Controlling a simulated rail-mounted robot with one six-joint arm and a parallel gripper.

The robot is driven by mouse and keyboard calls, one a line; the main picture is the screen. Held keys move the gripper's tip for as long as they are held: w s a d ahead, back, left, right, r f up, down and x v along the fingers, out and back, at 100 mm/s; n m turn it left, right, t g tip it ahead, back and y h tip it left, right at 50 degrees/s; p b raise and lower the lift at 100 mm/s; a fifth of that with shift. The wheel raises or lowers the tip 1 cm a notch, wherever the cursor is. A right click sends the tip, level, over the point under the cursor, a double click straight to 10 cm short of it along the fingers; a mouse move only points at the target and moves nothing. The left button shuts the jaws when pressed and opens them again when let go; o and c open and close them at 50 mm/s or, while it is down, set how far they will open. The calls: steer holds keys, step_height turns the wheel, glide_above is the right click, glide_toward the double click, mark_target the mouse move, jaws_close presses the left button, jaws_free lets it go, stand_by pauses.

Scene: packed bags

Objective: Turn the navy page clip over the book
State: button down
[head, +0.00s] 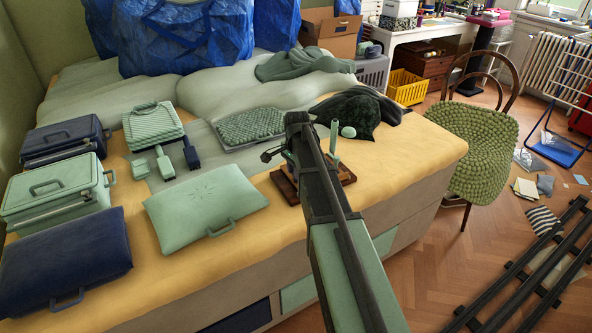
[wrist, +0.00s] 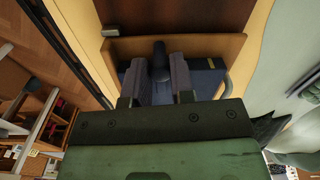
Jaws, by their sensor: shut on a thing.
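In the wrist view my gripper (wrist: 162,72) has its two grey fingers on either side of a dark, rounded upright piece, which looks like the navy page clip (wrist: 160,52). The fingers are shut on it. Under and beside it lies a flat navy surface (wrist: 207,82), perhaps the book or part of the clip; I cannot tell which. It lies against a brown wooden frame (wrist: 225,47). In the head view the wooden base (head: 284,186) shows on the bed's front edge, with a green post (head: 334,136). My arm hides the clip, the book and most of my gripper there.
A black bag (head: 352,110) lies just behind the wooden base. A light green pillow-like bag (head: 205,206) lies to the left, with a navy one (head: 65,262) beyond. Green and navy cases stand at far left. A green chair (head: 487,160) stands right of the bed.

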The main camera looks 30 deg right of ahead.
stand_by(0.4)
steer(key=c, duration=1)
jaws_free()
steer(key=shift+o, duration=0.2)
step_height(320, 180, up, 11)
steer(key=p, duration=1)
steer(key=shift+s+p, duration=0.2)
steer(key=shift+p, duration=0.2)
steer(key=shift+f, duration=0.1)
